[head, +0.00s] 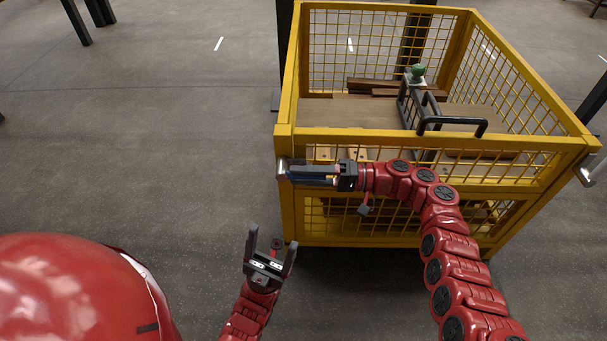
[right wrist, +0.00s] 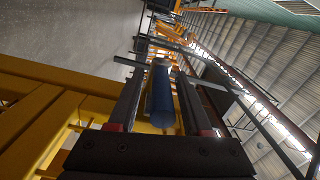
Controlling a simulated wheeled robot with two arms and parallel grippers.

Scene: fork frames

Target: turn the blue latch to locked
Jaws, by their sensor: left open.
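The blue latch (head: 312,179) is at the front left corner of the yellow mesh cage. In the right wrist view the blue latch (right wrist: 161,97) is a rounded bar lying lengthwise between the two dark fingers. My right gripper (head: 290,171) reaches in from the right, its fingers on either side of the latch and partly hiding it. I cannot tell whether both fingers press on it. My left gripper (head: 271,240) is open and empty, low in front of the cage's left corner, apart from the latch.
The yellow cage (head: 430,139) holds wooden boards (head: 384,88) and a dark metal part with a green knob (head: 417,71). A black handle (head: 452,121) rises at its front rim. A silver cylinder (head: 590,168) is at its right corner. The grey floor (head: 150,140) on the left is clear.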

